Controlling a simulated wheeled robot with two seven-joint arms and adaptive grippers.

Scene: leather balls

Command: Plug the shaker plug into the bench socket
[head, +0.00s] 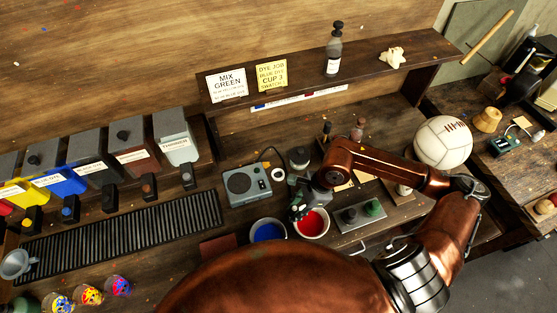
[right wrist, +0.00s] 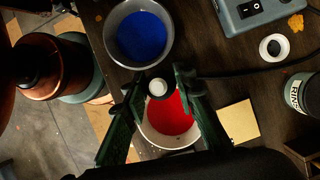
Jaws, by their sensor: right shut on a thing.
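The shaker (head: 248,185) is a grey-teal box with a round dark grille, standing on the bench. Its switch side (right wrist: 245,14) shows at the top of the right wrist view. A dark cord runs along the bench toward my right gripper (head: 301,207). My left gripper is out of view.
The red bowl (head: 325,225) and blue bowl (head: 267,231) stand close below my right gripper. A rinse jar (right wrist: 304,94) stands at the right. A white ball (head: 443,142) sits behind my right arm.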

